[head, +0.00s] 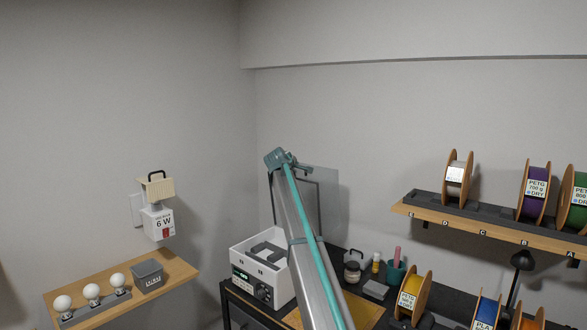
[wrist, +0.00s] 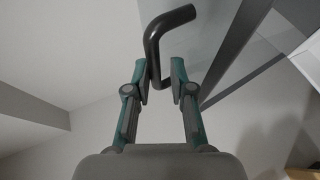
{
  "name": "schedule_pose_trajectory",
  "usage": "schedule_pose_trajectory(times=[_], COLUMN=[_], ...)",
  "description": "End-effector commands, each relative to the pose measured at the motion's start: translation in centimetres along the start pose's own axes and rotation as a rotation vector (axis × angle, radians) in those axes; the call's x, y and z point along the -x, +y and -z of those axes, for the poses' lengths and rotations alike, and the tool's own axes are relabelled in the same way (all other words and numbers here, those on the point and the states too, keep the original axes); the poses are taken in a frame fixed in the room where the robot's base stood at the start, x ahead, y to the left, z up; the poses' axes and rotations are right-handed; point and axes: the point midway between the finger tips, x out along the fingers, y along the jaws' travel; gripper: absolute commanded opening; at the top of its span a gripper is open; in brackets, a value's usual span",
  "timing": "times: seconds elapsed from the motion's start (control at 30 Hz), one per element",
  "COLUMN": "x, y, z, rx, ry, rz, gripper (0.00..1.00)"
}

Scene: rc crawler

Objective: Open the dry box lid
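The dry box (head: 262,268) is a white box with a dark front panel on the dark bench, left of my arm. Its top is open, and grey parts show inside. A clear, dark-edged lid (head: 325,188) stands raised behind my arm; its lower edge is hidden. In the wrist view the clear panel (wrist: 270,58) is at upper right, with a bent black handle (wrist: 168,22) beside it. My gripper (wrist: 161,72) has its fingers apart on either side of the handle's lower end, with a gap on the right. In the head view my gripper (head: 300,167) is small, near the lid.
A shelf (head: 490,228) with filament spools is at right. More spools (head: 410,297), jars and a teal cup (head: 396,271) stand on the bench. A wooden shelf (head: 180,268) with bulbs and a grey bin is at left. The space above the bench's left part is clear.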

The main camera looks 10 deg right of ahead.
Motion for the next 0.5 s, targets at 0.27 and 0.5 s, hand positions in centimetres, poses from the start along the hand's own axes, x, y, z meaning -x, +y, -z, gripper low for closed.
schedule_pose_trajectory(times=[0.27, 0.5], x=[1.0, 4.5], y=[0.0, -0.1], z=[-0.1, -0.2], rx=[0.000, 0.000], ry=[0.000, 0.000], rz=[0.000, -0.001], gripper=[0.23, 0.23])
